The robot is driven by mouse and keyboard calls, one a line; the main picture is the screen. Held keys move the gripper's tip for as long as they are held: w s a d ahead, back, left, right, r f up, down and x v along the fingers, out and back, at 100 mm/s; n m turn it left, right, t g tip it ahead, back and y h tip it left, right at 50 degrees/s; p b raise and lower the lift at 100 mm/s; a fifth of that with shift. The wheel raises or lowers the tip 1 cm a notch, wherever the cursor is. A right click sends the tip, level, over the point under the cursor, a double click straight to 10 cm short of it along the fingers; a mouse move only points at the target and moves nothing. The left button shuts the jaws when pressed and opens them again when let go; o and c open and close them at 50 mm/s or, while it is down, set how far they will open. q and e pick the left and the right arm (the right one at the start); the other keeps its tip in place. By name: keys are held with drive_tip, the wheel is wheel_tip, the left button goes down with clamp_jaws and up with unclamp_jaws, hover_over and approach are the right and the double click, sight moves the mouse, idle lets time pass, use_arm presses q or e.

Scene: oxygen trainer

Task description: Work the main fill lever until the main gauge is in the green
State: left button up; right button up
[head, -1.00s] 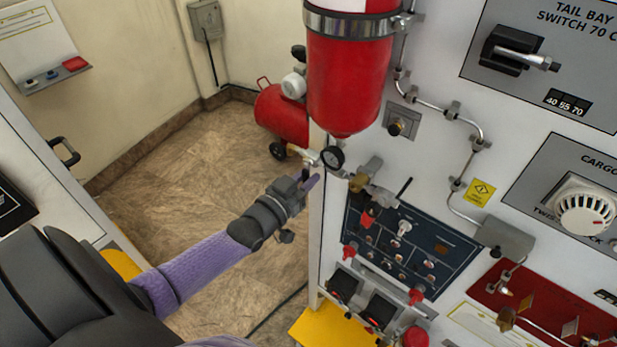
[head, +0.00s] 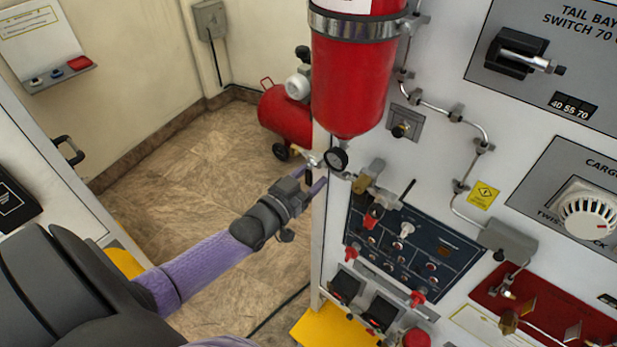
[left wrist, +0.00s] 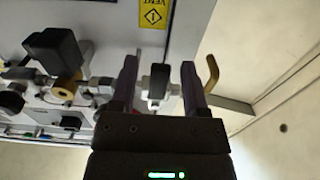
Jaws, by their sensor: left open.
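A small round black-rimmed gauge (head: 336,159) sits below the red cylinder at the panel's left edge; its reading is too small to tell. Right of it is a brass valve (head: 373,170), with a thin black lever (head: 407,189) sticking up nearby. I cannot tell which part is the main fill lever. My left gripper (head: 315,182) is open just below and left of the gauge. In the left wrist view, a silver and black fitting (left wrist: 157,85) shows between the open fingers, apparently beyond them; contact is not clear. A brass hook-shaped piece (left wrist: 211,72) shows right of the right finger.
The red cylinder (head: 352,85) hangs above the gauge. A dark blue switch panel (head: 440,250) with red-handled parts lies below right. A red compressor tank (head: 283,115) stands on the floor behind. Open floor (head: 190,165) lies left of the panel.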

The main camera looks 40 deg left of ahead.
use_arm(q)
drive_tip(key=shift+s, duration=0.1)
drive_tip(key=s, duration=0.9)
drive_tip(key=shift+s+a, duration=0.4)
idle(0.8)
drive_tip(key=s+f+g+y+b, duration=0.1)
drive_tip(key=s+f+g+b, duration=0.3)
drive_tip(key=f, duration=0.7)
drive_tip(key=s+d+f+g+b, duration=0.1)
drive_tip(key=f+b, duration=0.4)
drive_tip(key=f, duration=0.7)
drive_tip(key=s+f+g+y+b, duration=0.1)
drive_tip(key=s+f+g+b, duration=0.3)
drive_tip(key=f, duration=0.7)
drive_tip(key=s+d+f+g+b, duration=0.4)
drive_tip(key=s+f+b, duration=0.3)
drive_tip(key=f, duration=0.5)
drive_tip(key=s+d+f+m+g+b, duration=0.1)
drive_tip(key=s+d+f+g+b, duration=0.3)
drive_tip(key=s+f, duration=0.8)
drive_tip(key=f+b, duration=0.1)
drive_tip(key=b, duration=0.1)
drive_tip(key=shift+d+m+h+b, duration=0.3)
drive_tip(key=shift+d+b, duration=0.05)
drive_tip(key=shift+b, duration=0.05)
